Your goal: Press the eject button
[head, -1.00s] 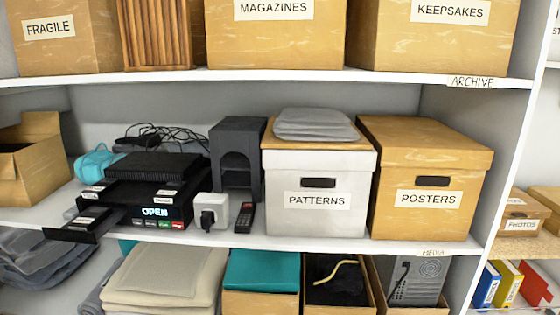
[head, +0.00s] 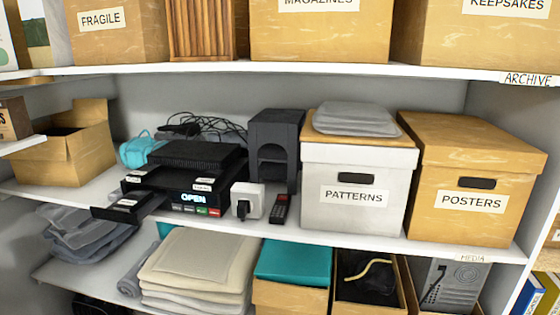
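A black disc player (head: 207,187) stands on the middle shelf in the head view. Its front display reads "OPEN". A row of small coloured buttons (head: 196,209) runs below the display, with a green one and a red one at the right end. The labels on the buttons are too small to read, so I cannot tell which is eject. A black disc tray (head: 128,206) sticks out of the left part toward the front left. Neither of my grippers is in view.
A white power adapter (head: 247,201) and a dark remote (head: 280,209) sit just right of the player. A dark speaker-like box (head: 274,150), the PATTERNS box (head: 352,180) and the POSTERS box (head: 468,178) stand further right. An open cardboard box (head: 68,156) is at left. The upper shelf (head: 300,70) overhangs.

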